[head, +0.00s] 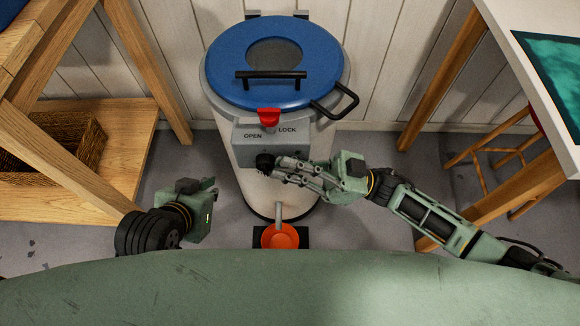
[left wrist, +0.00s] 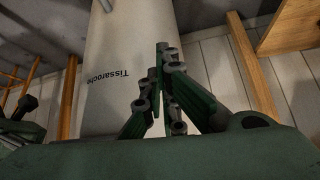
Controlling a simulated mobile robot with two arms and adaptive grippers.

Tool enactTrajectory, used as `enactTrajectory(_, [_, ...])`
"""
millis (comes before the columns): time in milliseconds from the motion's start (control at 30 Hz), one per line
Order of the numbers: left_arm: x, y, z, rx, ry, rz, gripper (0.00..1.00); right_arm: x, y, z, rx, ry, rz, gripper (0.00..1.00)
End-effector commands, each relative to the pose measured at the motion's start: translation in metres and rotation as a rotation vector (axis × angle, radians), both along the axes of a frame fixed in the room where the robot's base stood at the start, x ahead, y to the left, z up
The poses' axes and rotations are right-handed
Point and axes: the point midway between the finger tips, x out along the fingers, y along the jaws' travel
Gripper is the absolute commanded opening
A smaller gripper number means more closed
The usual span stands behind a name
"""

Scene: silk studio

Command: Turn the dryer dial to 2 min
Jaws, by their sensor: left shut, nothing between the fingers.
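The dryer is a pale cylinder (head: 255,192) with a blue lid (head: 232,82). Its black dial (head: 264,161) sits low on the grey front panel (head: 247,149); no minute marks or pointer are legible. My right gripper (head: 279,170) reaches in from the right, its fingertips beside the dial. I cannot tell whether they touch or grip it. My left gripper (head: 205,207) is low at the left of the dryer, apart from it, fingers largely hidden. In the left wrist view its fingers (left wrist: 165,62) are shut and empty before the dryer body (left wrist: 125,50), which bears lettering.
A red lever (head: 268,117) stands between OPEN and LOCK above the dial. A spout (head: 279,214) and an orange bowl (head: 279,237) are below. A wooden shelf with a wicker basket (head: 85,135) is left; a white table (head: 535,85) and wooden stool (head: 490,160) are right.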

Motion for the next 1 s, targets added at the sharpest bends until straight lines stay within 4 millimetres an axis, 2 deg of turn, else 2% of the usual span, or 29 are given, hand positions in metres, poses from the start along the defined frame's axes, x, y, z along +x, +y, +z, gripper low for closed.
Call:
enactTrajectory(100, [0.016,-0.006,0.006,-0.018,-0.08,-0.006,0.0,0.001,0.0,-0.002,0.021,-0.001,-0.003,0.0])
enactTrajectory(233, [0.023,-0.008,0.012,-0.026,-0.115,-0.009,0.0,0.001,-0.001,-0.001,0.03,-0.001,-0.004,0.0])
enactTrajectory(833, [0.023,-0.008,0.012,-0.025,-0.116,-0.008,0.0,0.002,-0.001,0.001,0.03,-0.002,-0.004,0.0])
enactTrajectory(1000, [0.023,-0.008,0.022,-0.025,-0.116,-0.008,0.0,0.002,-0.001,0.006,0.006,-0.002,-0.004,0.0])
